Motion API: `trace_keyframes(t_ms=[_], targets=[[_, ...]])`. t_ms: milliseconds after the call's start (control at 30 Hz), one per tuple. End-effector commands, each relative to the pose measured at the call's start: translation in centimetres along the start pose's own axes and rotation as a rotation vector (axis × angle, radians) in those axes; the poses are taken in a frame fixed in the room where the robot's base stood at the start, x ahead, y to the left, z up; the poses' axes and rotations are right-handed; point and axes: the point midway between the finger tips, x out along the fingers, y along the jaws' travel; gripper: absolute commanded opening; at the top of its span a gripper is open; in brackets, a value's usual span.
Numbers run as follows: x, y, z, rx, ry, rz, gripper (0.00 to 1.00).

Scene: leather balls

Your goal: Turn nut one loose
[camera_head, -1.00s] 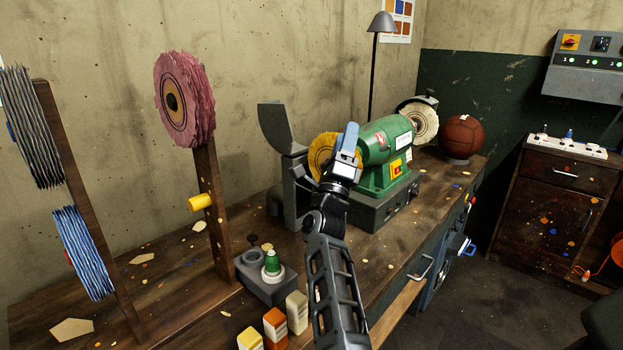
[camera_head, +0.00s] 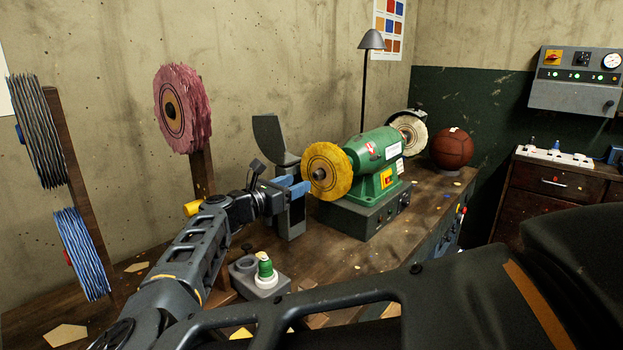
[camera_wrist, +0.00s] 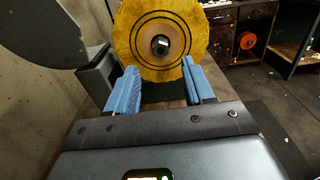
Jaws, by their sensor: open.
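Nut one looks to be the dark hex nut (camera_wrist: 161,44) at the centre of the yellow buffing wheel (camera_wrist: 150,20) in the wrist view. In the head view the nut (camera_head: 319,174) shows on the near face of the wheel, on the left end of the green buffing machine (camera_head: 376,158). My gripper (camera_head: 291,185) is open, with blue fingers, to the left of the wheel. In the wrist view the open fingers (camera_wrist: 160,85) point toward the wheel, and the nut appears above and between them, apart from them. Nothing is between the fingers.
A grey guard (camera_head: 272,140) stands left of the wheel, close to my gripper. A grey holder with a green-topped piece (camera_head: 265,266) sits on the bench below my arm. A pink wheel (camera_head: 179,108) hangs on a wooden post at left. A brown ball (camera_head: 452,148) stands at the far end.

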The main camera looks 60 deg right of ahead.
Motion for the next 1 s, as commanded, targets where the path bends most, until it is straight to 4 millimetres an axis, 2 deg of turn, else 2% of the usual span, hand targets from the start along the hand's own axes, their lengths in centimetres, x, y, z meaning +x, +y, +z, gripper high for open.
trace_keyframes(t_ms=[300, 500, 867, 1000], targets=[[4.8, -0.1, 0.3, -0.003, -0.002, -0.003, 0.52], [6.9, -0.1, 0.2, -0.004, -0.002, -0.001, 0.52], [7.3, -0.1, 0.1, -0.004, -0.003, 0.000, 0.52], [7.3, -0.1, 0.1, -0.004, -0.003, 0.000, 0.39]])
